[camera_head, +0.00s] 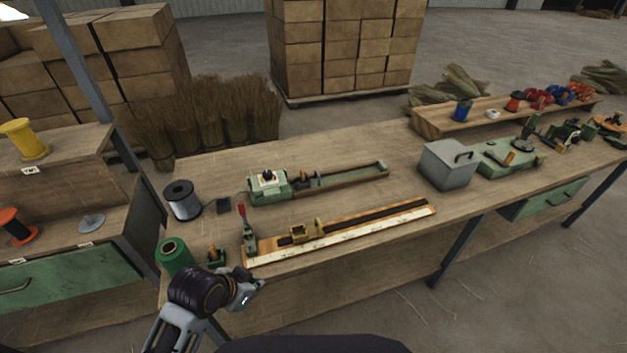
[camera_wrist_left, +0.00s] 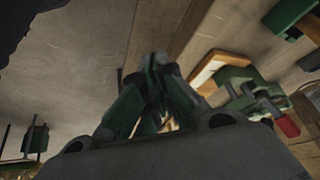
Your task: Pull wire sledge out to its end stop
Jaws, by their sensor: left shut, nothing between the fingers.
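The wire sledge seems to be the small brass-coloured block (camera_head: 302,233) on a dark slotted rail. The rail lies along a wooden board with a pale scale strip (camera_head: 345,235) near the bench's front edge. A green clamp with a red handle (camera_head: 247,232) stands at the board's left end. It also shows at the right of the left wrist view (camera_wrist_left: 245,88). My left gripper (camera_head: 258,288) is at the bench's front edge, in front of the board's left end and apart from the sledge. Its fingertips (camera_wrist_left: 160,62) are together and empty. My right gripper is not in view.
A green spool (camera_head: 174,256), a small green device (camera_head: 216,256) and a wire spool (camera_head: 182,199) stand at the bench's left end. A green winding machine (camera_head: 268,187) sits behind the board. A grey box (camera_head: 447,164) is to the right. Bench front right of the board is clear.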

